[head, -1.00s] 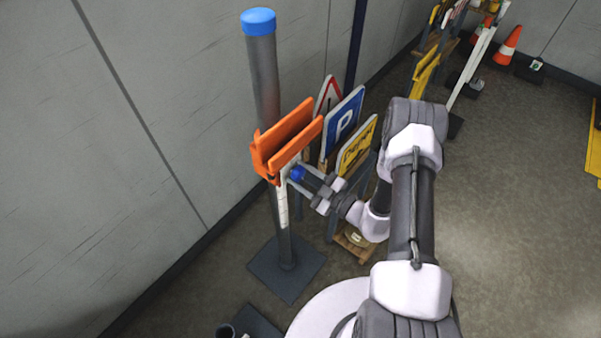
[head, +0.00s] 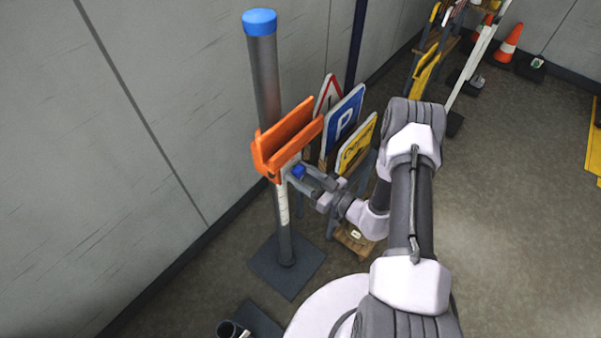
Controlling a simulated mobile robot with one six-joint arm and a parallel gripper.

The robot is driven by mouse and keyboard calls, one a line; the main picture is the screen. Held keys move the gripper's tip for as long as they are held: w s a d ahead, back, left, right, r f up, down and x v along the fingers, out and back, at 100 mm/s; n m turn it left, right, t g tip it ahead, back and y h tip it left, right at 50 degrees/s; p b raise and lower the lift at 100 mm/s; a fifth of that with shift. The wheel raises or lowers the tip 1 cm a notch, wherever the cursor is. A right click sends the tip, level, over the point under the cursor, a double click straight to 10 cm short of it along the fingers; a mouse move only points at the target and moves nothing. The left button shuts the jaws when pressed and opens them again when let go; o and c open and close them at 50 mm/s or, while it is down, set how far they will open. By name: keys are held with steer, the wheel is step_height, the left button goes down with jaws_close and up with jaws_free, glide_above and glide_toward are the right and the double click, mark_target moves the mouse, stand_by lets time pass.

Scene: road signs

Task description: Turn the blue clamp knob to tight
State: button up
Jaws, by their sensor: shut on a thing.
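The blue clamp knob (head: 299,171) sits on the white plate below the orange bracket (head: 288,140), on the side facing my arm. The bracket is fixed to a grey post (head: 265,80) with a blue cap. My gripper (head: 303,175) is at the knob, reaching in from the right, with its fingers shut on it. The fingers hide part of the knob. Any mark for tight or loose on the knob is too small to tell.
A blue parking sign (head: 344,121), a yellow sign (head: 357,146) and a red-edged triangle sign (head: 327,96) stand just behind the gripper. The post's dark base plate (head: 287,267) is on the floor near the wall. Open floor lies to the right.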

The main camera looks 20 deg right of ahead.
steer(key=shift+r, duration=0.1)
stand_by(0.3)
steer(key=o, duration=1.4)
steer(key=v, duration=1.7)
steer(key=shift+s+d+p, duration=0.1)
steer(key=shift+s+p, duration=0.05)
steer(key=shift+p, duration=0.15)
